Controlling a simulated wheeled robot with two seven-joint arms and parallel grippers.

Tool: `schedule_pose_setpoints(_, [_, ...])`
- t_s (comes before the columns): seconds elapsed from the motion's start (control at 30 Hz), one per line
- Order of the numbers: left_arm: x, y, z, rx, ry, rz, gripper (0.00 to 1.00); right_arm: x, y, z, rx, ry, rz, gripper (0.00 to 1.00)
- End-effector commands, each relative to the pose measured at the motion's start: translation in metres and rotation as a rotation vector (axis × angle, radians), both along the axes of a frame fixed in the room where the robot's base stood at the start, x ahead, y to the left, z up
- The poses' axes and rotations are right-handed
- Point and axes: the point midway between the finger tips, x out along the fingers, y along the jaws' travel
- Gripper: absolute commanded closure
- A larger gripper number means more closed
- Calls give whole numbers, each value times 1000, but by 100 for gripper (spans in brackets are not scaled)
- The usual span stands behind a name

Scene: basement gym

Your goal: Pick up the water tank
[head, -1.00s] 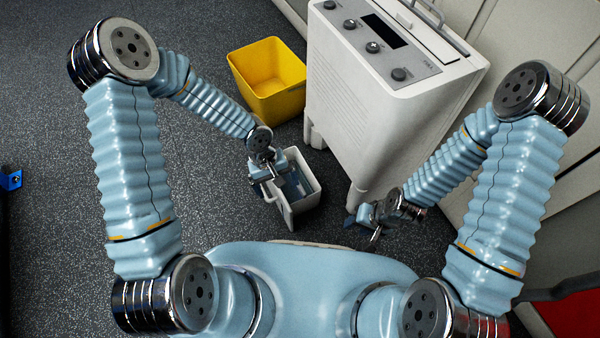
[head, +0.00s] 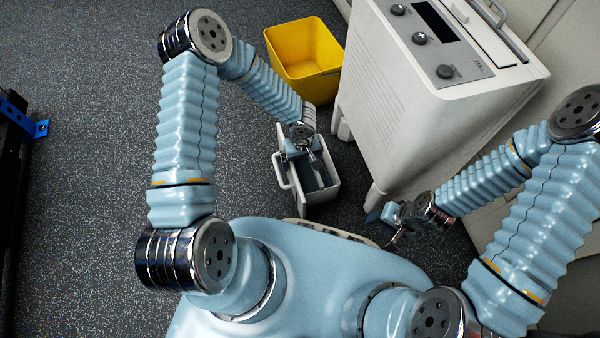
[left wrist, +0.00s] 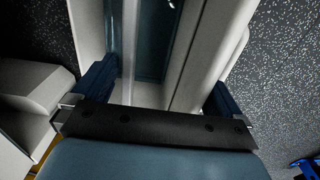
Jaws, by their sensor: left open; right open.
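The water tank (head: 322,196) is an open-topped white box with a blue-grey inside and a handle (head: 281,171) on its left side. It stands on the floor in front of the white machine. My left gripper (head: 309,156) is over the far part of the tank's opening, open and empty. In the left wrist view, the tank's pale walls (left wrist: 212,45) and dark inside show between and beyond the spread dark-blue fingers (left wrist: 158,92). I cannot tell whether the fingers touch it. My right gripper (head: 385,222) is open, low to the right of the tank and apart from it.
A yellow bin (head: 305,60) stands behind the tank. The large white machine (head: 410,100) with a control panel stands close on its right. A dark frame with a blue bracket (head: 40,128) is at the far left. The speckled floor (head: 90,220) on the left is clear.

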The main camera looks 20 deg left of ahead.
Motion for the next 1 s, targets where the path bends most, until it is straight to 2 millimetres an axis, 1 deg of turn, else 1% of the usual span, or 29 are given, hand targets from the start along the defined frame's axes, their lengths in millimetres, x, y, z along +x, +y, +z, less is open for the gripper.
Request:
schedule_pose_setpoints(0.03, [-1,-1,-10,-1,3,-1,0,0,0,-2,0,0,0,57])
schedule_pose_setpoints(0.13, [0,-1,-21,-1,2,0,0,0,0,-4,1,1,0,57])
schedule_pose_setpoints(0.23, [0,0,-25,0,0,-1,0,0,0,-3,1,1,0,57])
schedule_pose_setpoints(0.4, [0,0,-25,1,-1,-1,0,0,0,-3,1,1,0,57])
schedule_pose_setpoints(0.47, [0,0,-25,1,-1,-1,8,0,0,-3,1,1,0,57])
schedule_pose_setpoints(0.5, [0,0,-25,0,0,-1,14,0,1,-3,1,1,0,57])
schedule_pose_setpoints(1.0, [1,-1,-23,0,-1,-1,90,0,0,-3,1,1,0,57])
